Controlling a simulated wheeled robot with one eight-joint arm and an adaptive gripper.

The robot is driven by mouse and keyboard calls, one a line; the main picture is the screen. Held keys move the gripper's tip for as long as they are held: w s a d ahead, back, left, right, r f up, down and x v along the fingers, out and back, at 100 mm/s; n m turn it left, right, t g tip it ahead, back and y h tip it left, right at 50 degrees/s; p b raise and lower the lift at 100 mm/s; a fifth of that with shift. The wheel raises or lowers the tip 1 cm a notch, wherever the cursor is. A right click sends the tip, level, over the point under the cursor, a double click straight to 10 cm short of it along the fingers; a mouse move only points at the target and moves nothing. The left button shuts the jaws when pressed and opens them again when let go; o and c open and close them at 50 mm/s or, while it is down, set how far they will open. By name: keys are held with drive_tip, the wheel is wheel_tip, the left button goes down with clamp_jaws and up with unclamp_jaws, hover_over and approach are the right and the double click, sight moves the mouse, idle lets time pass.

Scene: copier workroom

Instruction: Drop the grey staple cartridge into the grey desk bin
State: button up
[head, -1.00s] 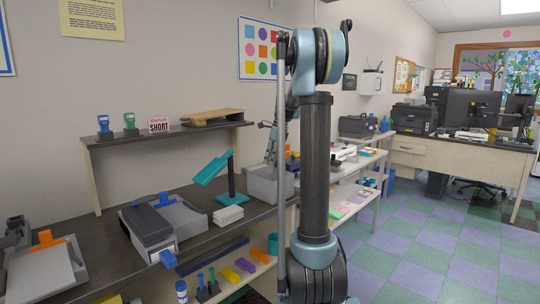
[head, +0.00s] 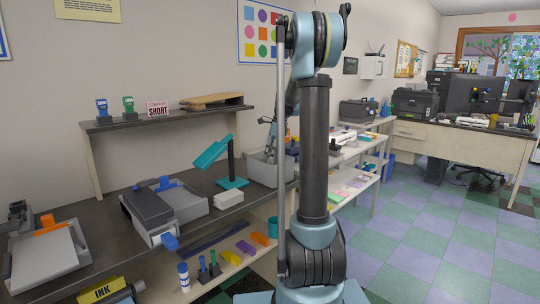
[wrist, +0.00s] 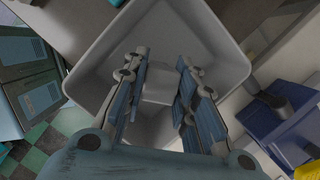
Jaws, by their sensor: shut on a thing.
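The grey desk bin (head: 265,172) stands at the right end of the dark counter in the head view. In the wrist view, its open mouth and walls (wrist: 88,78) surround my gripper (wrist: 160,82). My gripper points down into the bin. Its two fingers are shut on a light grey piece (wrist: 158,84), which looks like the grey staple cartridge, seen only in part between the fingertips. In the head view my gripper (head: 269,143) is small and partly hidden behind my arm. Whether the cartridge touches the bin cannot be told.
A teal stapler-like device (head: 222,165) and a white stack (head: 229,197) stand left of the bin. A grey machine (head: 165,212) is farther left. The checkered floor at right is clear.

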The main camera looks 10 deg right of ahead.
drive_tip(key=o, duration=1.1)
drive_tip(key=shift+o, duration=0.2)
drive_tip(key=w+v, duration=0.1)
drive_tip(key=v, duration=1.1)
drive_tip(key=shift+s, duration=0.45)
drive_tip(key=shift+s+f, duration=0.1)
